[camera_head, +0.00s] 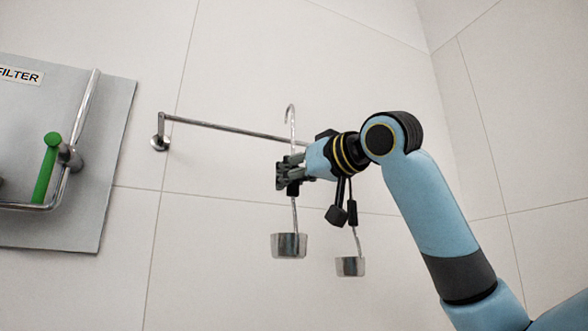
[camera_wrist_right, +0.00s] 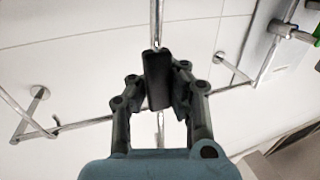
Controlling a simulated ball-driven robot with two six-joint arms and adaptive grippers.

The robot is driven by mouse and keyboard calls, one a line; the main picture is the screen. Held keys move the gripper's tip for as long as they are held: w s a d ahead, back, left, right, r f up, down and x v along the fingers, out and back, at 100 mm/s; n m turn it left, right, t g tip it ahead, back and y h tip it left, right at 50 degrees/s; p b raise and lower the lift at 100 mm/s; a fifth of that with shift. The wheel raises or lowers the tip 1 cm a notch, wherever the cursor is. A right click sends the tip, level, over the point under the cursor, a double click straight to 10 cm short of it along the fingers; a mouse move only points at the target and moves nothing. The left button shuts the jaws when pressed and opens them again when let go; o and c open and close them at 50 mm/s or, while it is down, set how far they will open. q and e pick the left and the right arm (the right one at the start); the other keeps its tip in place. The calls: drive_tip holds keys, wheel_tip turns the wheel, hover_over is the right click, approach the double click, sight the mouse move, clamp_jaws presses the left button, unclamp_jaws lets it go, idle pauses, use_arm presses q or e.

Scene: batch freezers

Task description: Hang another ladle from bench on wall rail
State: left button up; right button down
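My right gripper (camera_head: 287,174) is shut on the handle of a steel ladle (camera_head: 288,246) and holds it upright. The ladle's hook (camera_head: 291,110) stands above the wall rail (camera_head: 235,129) in the head view, and its cup hangs below my fingers. My left gripper is not in view.
A grey panel (camera_head: 110,150) marked FILTER, with a bent steel pipe and a green-handled valve (camera_head: 46,168), is on the wall at the left. The rail's left bracket (camera_head: 160,142) is clear. My arm covers the rail's right end. The bench is not in view.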

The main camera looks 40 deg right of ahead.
sight(299, 192)
drive_tip(key=w+d+f, duration=0.1)
drive_tip(key=w+f, duration=0.1)
drive_tip(key=w, duration=0.4)
drive_tip(key=shift+w+d+f+b, duration=0.3)
drive_tip(key=shift+f+b, duration=0.1)
idle(0.3)
drive_tip(key=c, duration=2)
unclamp_jaws()
drive_tip(key=o, duration=0.7)
drive_tip(key=shift+c, duration=0.2)
drive_tip(key=s, duration=0.6)
drive_tip(key=shift+s+d, duration=0.2)
drive_tip(key=shift+d, duration=0.1)
drive_tip(key=shift+s+a, duration=0.15)
drive_tip(key=shift+s, duration=0.45)
